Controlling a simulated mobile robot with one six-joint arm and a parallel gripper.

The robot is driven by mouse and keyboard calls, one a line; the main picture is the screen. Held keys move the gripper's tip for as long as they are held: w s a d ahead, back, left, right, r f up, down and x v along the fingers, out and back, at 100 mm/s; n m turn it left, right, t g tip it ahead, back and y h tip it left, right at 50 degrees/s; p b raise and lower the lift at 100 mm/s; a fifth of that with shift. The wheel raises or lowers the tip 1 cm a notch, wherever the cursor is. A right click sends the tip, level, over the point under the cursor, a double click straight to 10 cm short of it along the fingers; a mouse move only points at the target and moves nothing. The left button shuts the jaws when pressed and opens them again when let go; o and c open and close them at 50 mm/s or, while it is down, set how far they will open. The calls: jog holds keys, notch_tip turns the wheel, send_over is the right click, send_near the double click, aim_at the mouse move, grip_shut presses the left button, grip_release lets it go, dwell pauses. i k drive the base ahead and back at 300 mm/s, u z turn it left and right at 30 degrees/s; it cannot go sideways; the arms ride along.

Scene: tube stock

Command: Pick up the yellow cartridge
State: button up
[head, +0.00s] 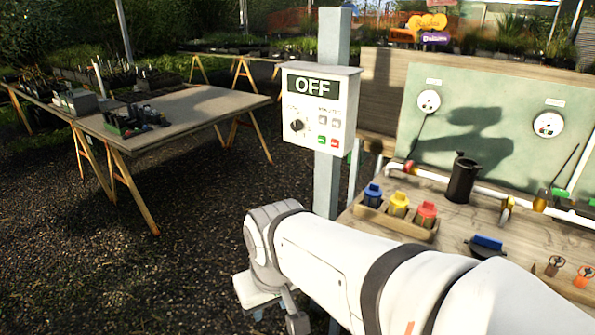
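The yellow cartridge (398,204) stands upright in a wooden holder (402,226) on the workbench, between a blue cartridge (373,194) and a red cartridge (426,214). Its lower part is hidden by the holder's front. My arm reaches in from the lower right and bends down left of the bench. The wrist end and what shows of my gripper (258,311) are at the bottom of the picture, left of and below the cartridge and apart from it. The fingertips are not clear, so I cannot tell whether it is open or shut.
A grey post with a control box (319,108) reading OFF stands just left of the holder. A black cylindrical housing (462,180) and a white pipe (490,190) are behind it. A blue-handled black part (486,245) lies to the right. Open gravel lies left of the arm.

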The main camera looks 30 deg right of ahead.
aim_at(399, 203)
jog(key=z, duration=0.6)
jog(key=i, duration=1.15)
jog(key=z, duration=0.9)
jog(key=k, duration=0.75)
jog(key=z, duration=0.15)
jog(key=i, duration=0.85)
jog(key=u, duration=0.05)
